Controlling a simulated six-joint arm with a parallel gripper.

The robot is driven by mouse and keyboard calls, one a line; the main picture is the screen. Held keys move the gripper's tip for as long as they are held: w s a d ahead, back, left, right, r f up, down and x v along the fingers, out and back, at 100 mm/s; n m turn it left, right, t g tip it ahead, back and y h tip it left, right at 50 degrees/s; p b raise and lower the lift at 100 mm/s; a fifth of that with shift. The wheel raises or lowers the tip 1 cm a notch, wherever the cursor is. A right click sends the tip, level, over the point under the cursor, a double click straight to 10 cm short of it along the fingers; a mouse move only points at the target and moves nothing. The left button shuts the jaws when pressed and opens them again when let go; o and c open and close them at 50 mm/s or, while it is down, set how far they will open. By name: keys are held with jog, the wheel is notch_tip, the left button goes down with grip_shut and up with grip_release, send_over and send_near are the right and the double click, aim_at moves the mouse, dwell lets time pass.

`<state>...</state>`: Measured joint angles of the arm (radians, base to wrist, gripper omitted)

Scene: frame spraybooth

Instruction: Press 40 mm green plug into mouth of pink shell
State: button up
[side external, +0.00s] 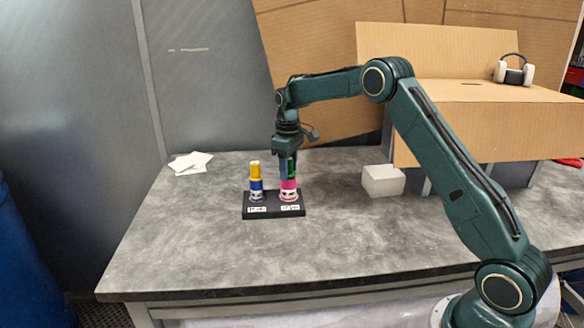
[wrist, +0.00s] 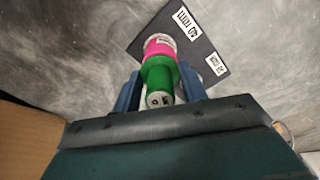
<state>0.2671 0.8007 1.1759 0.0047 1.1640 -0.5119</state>
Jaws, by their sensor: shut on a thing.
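The green plug (side external: 291,169) is between the fingers of my gripper (side external: 287,163), which is shut on it. In the wrist view the plug (wrist: 157,76) shows a wide green collar, a narrower green stem and a grey end face, with a blue finger on each side. The pink shell (side external: 288,185) stands upright on a black base, directly below the plug. In the wrist view the pink shell (wrist: 158,48) lies in line with the plug, and green meets pink with no visible gap. The shell's mouth is hidden by the plug, so depth of entry cannot be told.
A blue shell (side external: 256,185) with a yellow plug (side external: 255,170) stands left of the pink shell on the same black base (side external: 273,211). A white block (side external: 382,181) lies to the right, and white papers (side external: 191,163) lie back left. The front table is clear.

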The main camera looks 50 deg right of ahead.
jog(key=shift+f, duration=0.35)
jog(key=o, duration=1.1)
jog(key=shift+r, duration=0.15)
notch_tip(320, 180, up, 14)
jog(key=shift+f, duration=0.25)
jog(key=shift+c, duration=0.3)
